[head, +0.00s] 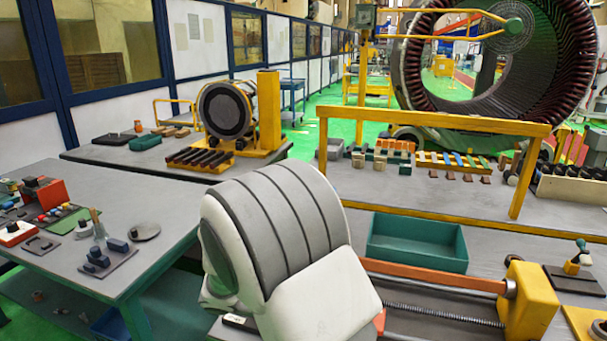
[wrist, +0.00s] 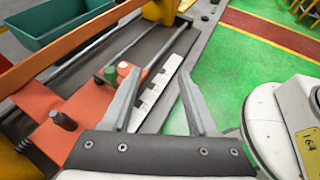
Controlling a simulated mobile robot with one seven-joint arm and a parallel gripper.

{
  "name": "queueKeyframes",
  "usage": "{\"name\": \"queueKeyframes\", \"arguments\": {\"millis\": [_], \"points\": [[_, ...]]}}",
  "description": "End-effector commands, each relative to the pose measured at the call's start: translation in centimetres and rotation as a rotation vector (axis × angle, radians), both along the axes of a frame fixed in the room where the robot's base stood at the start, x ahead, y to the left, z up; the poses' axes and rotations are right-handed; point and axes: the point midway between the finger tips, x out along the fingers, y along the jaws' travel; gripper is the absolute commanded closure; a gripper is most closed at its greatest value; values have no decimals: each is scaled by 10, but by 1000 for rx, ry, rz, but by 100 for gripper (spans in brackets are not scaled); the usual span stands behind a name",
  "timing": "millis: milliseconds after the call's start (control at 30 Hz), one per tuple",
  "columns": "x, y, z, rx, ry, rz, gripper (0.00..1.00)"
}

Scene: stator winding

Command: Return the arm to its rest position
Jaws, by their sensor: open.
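My arm's white and grey link (head: 280,240) fills the lower middle of the head view and hides part of the bench. My gripper (wrist: 158,72) shows in the wrist view, with its two grey fingers apart and nothing between them. It is over the near edge of a bench fixture, beside an orange carriage (wrist: 85,115) with upright pegs. A white marked strip (wrist: 158,88) lies beyond the fingers. The gripper is not seen in the head view.
A teal bin (head: 415,242) sits behind the orange rail (head: 440,276). A yellow frame (head: 440,118) spans the right bench. The left table (head: 165,222) holds small parts. Green floor (wrist: 230,75) is open to the right in the wrist view.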

Motion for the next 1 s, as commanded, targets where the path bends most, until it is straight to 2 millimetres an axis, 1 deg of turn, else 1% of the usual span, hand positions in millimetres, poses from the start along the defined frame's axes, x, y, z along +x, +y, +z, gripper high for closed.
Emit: {"name": "queueKeyframes", "arguments": {"millis": [33, 200, 400, 500, 700, 1000], "points": [[-6, -11, 9, 66, -35, -56, 40], [-30, -38, 31, 274, -150, -238, 40], [-60, -59, 53, 507, -311, -450, 40], [-76, -67, 64, 616, -399, -555, 40], [-105, -76, 85, 828, -587, -758, 40], [-142, -79, 114, 1126, -899, -1044, 40]]}}
